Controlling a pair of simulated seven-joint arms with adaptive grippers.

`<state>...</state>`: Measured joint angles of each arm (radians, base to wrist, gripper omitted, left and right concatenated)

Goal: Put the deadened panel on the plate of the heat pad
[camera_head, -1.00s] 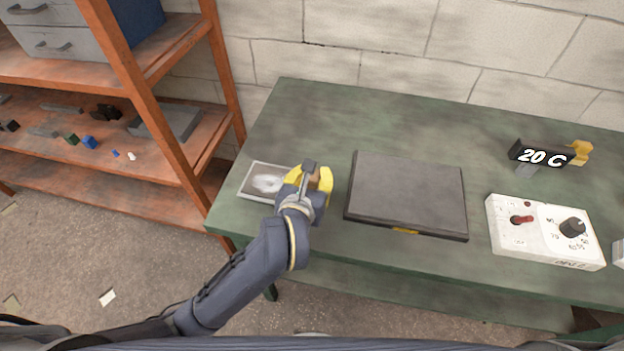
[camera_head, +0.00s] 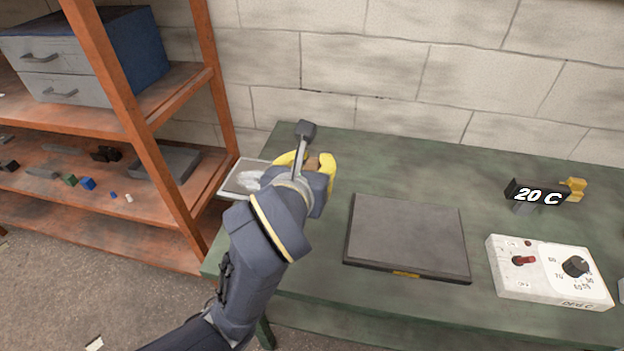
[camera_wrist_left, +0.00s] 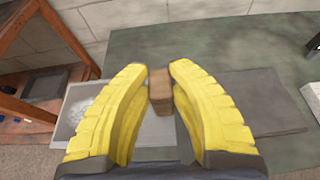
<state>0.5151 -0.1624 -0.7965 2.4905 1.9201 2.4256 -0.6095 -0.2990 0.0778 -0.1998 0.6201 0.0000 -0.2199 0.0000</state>
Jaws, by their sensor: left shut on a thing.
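The deadened panel (camera_head: 234,180) is a pale, thin sheet with a grey-white smear, held above the left end of the green bench. It also shows beneath the fingers in the left wrist view (camera_wrist_left: 155,130). My left gripper (camera_head: 318,162) has yellow fingers shut on a brown block (camera_wrist_left: 160,90), which appears to be the panel's grip. My gripper and arm hide much of the panel in the head view. The heat pad's dark grey plate (camera_head: 408,235) lies flat and bare, right of my gripper, with a yellow label on its front edge. My right gripper is not in view.
A white control box (camera_head: 548,270) with a red switch and black knob stands right of the pad. A display (camera_head: 535,194) reading 20 C stands behind it. An orange shelf (camera_head: 150,150) with drawers and small parts is at the left. The bench behind the pad is clear.

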